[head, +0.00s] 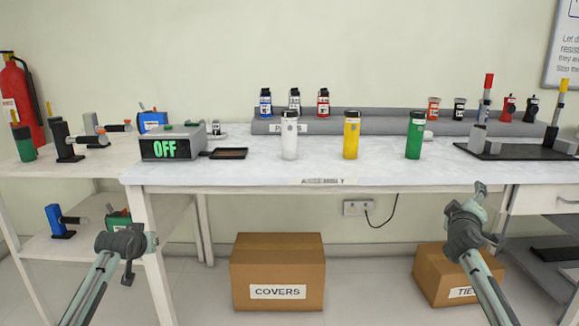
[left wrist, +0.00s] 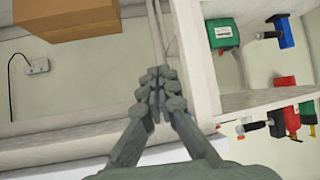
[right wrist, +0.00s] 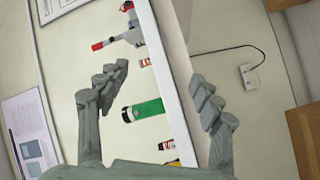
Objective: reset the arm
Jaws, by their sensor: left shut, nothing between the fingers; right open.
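My right gripper (head: 480,190) is raised in front of the table's front edge at the right. In the right wrist view its fingers (right wrist: 163,88) are spread wide with nothing held; the green cylinder (right wrist: 142,110) shows beyond the gap between them. My left gripper (head: 130,268) hangs low at the left, in front of the table leg and below the tabletop. In the left wrist view its fingers (left wrist: 155,88) are together with nothing between them. Neither gripper touches any object.
Cardboard boxes, COVERS (head: 277,255) and another (head: 440,275), stand on the floor. A shelf (head: 85,236) is near my left gripper.

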